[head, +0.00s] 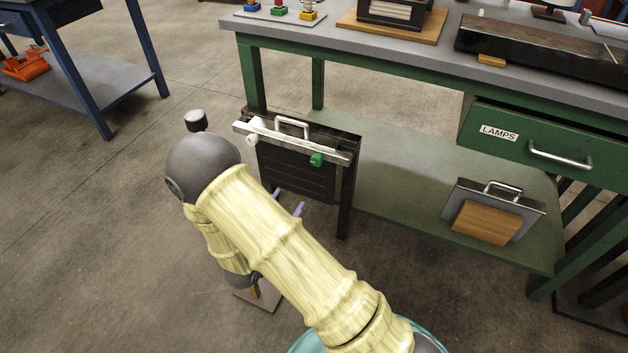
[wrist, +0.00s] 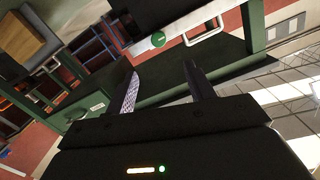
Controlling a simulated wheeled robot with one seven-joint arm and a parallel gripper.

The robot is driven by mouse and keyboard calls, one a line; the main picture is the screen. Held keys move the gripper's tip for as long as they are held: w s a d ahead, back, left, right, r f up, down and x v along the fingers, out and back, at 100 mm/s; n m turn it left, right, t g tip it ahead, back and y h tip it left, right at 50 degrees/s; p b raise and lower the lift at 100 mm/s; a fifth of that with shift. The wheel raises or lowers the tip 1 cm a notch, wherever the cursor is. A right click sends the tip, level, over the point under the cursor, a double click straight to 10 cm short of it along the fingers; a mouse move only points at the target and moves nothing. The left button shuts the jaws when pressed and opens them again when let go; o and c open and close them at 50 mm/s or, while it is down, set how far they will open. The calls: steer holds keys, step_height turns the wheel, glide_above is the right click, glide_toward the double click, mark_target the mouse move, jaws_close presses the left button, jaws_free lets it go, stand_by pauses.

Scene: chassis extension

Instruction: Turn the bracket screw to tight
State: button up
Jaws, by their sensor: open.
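A dark boxy unit (head: 305,172) with a metal handle stands at the left end of the green bench. A pale bar, seemingly the bracket (head: 268,132), runs across its upper front. A green knob (head: 316,159) sits on the bar's right part and a white one (head: 251,140) on its left; I cannot tell which is the bracket screw. The green knob also shows in the wrist view (wrist: 158,39), beyond my fingertips. My gripper (wrist: 161,68) is open and empty, its two purplish fingers apart. In the head view the fingertips (head: 287,200) show low before the unit, the rest hidden by my arm.
The green bench (head: 400,68) has a lower shelf (head: 400,190) and a drawer marked LAMPS (head: 545,150). A metal plate with a wooden block (head: 487,222) and a handle stands at the shelf's right. A blue table (head: 110,85) is at far left. Open floor lies between.

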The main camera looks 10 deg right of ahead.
mark_target(315, 163)
steer(key=shift+s+a+f+h, duration=0.1)
steer(key=shift+s+f+h, duration=0.25)
steer(key=shift+f, duration=0.1)
steer(key=b+x, duration=0.5)
steer(key=x, duration=1.1)
steer(key=shift+w, duration=0.3)
steer(key=shift+w+d+r, duration=0.15)
steer(key=shift+w+d, duration=0.2)
steer(key=shift+c, duration=0.3)
steer(key=c, duration=0.9)
